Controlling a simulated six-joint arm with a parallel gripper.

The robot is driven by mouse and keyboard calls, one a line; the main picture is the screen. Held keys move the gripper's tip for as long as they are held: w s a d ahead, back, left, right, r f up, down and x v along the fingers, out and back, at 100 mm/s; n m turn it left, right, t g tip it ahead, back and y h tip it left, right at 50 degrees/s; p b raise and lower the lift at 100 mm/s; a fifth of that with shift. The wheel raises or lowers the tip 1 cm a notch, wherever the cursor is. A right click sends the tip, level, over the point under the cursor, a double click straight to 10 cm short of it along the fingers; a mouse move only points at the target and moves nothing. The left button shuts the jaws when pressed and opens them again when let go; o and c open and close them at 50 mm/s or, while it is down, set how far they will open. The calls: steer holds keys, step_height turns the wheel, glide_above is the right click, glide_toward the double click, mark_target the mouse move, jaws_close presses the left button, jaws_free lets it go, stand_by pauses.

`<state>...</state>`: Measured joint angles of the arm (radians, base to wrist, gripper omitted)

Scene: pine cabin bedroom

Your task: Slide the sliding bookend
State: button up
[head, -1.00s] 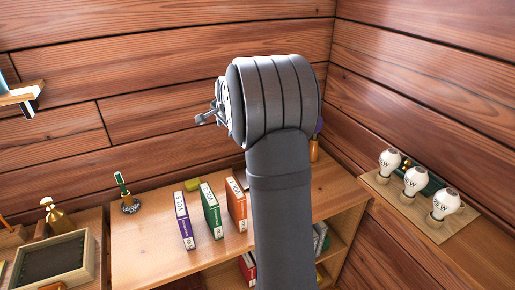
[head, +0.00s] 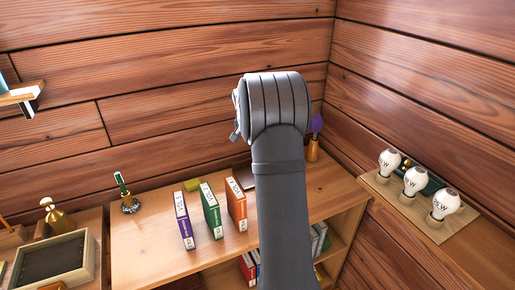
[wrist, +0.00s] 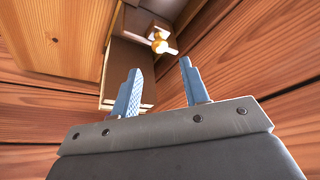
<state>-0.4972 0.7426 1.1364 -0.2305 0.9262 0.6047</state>
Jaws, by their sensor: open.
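My gripper (wrist: 160,65) shows in the wrist view with its two blue-grey fingers apart and nothing between them. In the head view its fingers are hidden behind my arm, high above the cabinet top. A thin dark upright piece (head: 245,178) stands behind the orange book (head: 236,204), partly hidden by my arm; it may be the bookend, but I cannot tell for sure. A green book (head: 211,211) and a purple book (head: 184,220) stand upright to the left of the orange one, with gaps between them. My gripper touches none of these.
The cabinet top (head: 145,240) is bare in front of the books. A yellow-green block (head: 192,184) lies behind them, and a brush stand (head: 128,203) is at left. A vase (head: 312,149) is at the back right. Bulbs (head: 414,180) stand on the right ledge.

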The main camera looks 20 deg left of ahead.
steer(key=x, duration=0.6)
steer(key=shift+w+f, duration=0.1)
steer(key=shift+f, duration=0.05)
steer(key=shift+c, duration=0.2)
